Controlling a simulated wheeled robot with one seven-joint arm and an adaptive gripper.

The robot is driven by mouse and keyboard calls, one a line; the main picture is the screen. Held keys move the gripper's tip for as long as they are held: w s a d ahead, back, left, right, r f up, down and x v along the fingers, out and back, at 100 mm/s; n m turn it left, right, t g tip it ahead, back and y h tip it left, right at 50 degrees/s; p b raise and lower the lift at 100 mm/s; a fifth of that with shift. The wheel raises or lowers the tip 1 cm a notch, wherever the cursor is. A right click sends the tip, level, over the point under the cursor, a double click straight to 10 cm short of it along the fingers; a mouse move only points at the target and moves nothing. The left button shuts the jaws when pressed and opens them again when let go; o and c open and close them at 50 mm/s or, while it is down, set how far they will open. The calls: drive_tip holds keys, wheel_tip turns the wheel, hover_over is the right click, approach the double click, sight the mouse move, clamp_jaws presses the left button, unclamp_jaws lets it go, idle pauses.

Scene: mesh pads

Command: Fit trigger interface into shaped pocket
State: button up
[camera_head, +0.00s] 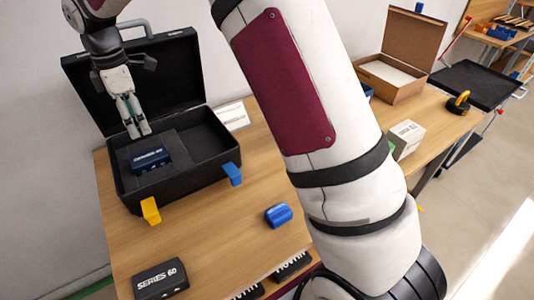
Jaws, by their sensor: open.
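An open black case (200,186) stands at the left of the wooden table, its lid raised against the wall. A dark blue box with pale lettering (151,159), which may be the trigger interface, sits inside the case at the left. My gripper (138,132) points down over the case, just above and behind this box. It is open, with its fingertips close together in this view, and I see nothing between them. I cannot tell whether the fingertips touch the box, or whether it is seated in a shaped pocket. The right part of the case interior looks empty.
A bright blue piece (279,215) and a black "SERIES 60" box (160,280) lie in front. My arm hides the table's middle. A cardboard box (392,78) stands behind.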

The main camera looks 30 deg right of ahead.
drive_tip(key=s+d+r+m+t, duration=0.1)
drive_tip(key=s+d+r+m, duration=0.4)
drive_tip(key=s, duration=0.4)
drive_tip(key=s+d+r+m+t, duration=0.1)
drive_tip(key=s+d+r+m, duration=0.3)
drive_tip(key=s+d+r, duration=0.45)
drive_tip(key=s+d+f+m, duration=0.1)
drive_tip(key=s+m, duration=0.3)
drive_tip(key=s, duration=0.6)
drive_tip(key=s+d+f+m, duration=0.2)
drive_tip(key=s+f+m, duration=0.2)
drive_tip(key=s, duration=0.7)
drive_tip(key=shift+s+d+f+m+t, duration=0.15)
drive_tip(key=shift+f+m+t, duration=0.1)
drive_tip(key=shift+m+t, duration=0.2)
wheel_tip(320, 180, up, 7)
drive_tip(key=t+p, duration=0.1)
drive_tip(key=p, duration=0.4)
